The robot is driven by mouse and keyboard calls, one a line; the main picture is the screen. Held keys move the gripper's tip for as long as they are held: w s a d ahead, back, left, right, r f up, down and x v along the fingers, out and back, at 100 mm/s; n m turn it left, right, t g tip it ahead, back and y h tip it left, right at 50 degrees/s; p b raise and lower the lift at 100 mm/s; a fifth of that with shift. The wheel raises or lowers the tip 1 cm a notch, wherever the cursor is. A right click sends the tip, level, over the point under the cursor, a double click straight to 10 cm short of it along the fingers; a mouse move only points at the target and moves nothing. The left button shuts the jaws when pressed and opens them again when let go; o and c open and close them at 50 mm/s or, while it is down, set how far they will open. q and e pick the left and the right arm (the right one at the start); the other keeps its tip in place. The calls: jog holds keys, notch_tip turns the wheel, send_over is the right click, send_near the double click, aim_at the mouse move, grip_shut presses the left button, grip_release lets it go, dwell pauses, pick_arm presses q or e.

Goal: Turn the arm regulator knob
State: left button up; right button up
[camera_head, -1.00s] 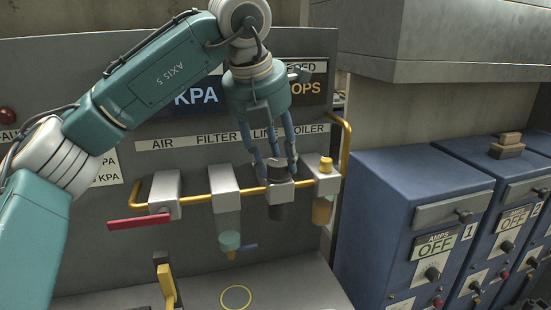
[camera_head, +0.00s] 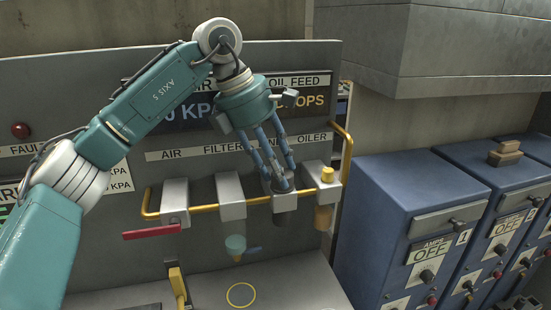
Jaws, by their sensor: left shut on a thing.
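The regulator (camera_head: 285,203) is the grey block with a dark lower part, third from the left on the yellow pipe. My left gripper (camera_head: 281,184) reaches down from the upper left, tilted, with its blue fingers closed at the top of this block. It is shut on the regulator knob, which the fingertips mostly hide. My right gripper is not in view.
A red lever (camera_head: 152,232) is on the left block, and a filter with a teal bowl (camera_head: 235,243) hangs beside it. The oiler (camera_head: 325,190) with a yellow cap stands close right of my fingers. Blue cabinets (camera_head: 400,220) are at the right.

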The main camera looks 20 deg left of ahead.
pick_arm(q)
jog(key=shift+w+d+r+m+g+p, duration=0.1)
jog(key=shift+d+r+m+g+p, duration=0.15)
jog(key=shift+m+p, duration=0.3)
jog(key=shift+f, duration=0.15)
jog(key=shift+f+m, duration=0.15)
jog(key=shift+m, duration=0.1)
jog(key=o, duration=1)
jog(key=shift+o, duration=0.6)
jog(key=shift+w+d, duration=0.1)
jog(key=shift+d, duration=0.2)
jog(key=shift+a, duration=0.3)
jog(key=v, duration=1.2)
jog(key=shift+o, duration=0.3)
